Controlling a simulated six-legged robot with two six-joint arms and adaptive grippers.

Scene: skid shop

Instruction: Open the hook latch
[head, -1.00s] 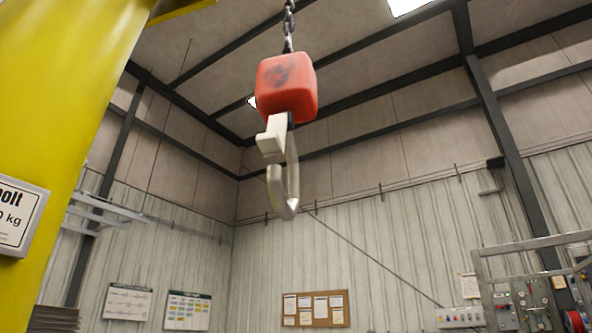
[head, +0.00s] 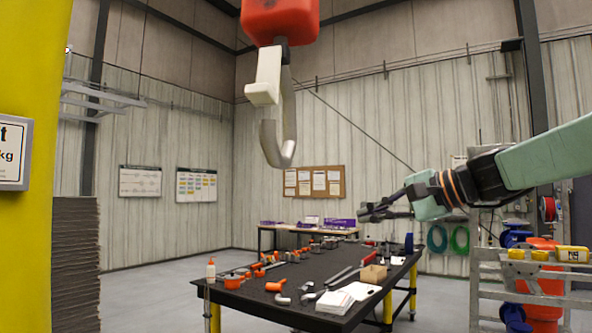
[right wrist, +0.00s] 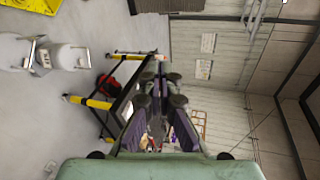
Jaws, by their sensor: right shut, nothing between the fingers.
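The crane hook (head: 281,135) is grey metal and hangs from an orange-red block (head: 281,20) at the top centre of the head view. A pale, cream-coloured latch (head: 266,78) sits at the left of the hook's upper part, by its mouth. My right gripper (head: 368,213) comes in from the right, lower than the hook and to its right, apart from it. It is shut and empty. It also shows in the right wrist view (right wrist: 160,80), where neither hook nor latch can be seen. My left gripper is in neither view.
A dark table (head: 250,302) with several orange and metal fittings and a cardboard box (head: 373,273) stands below. A yellow column (head: 35,240) rises at the left. A grey metal cart (head: 530,270) stands at the right. The air around the hook is clear.

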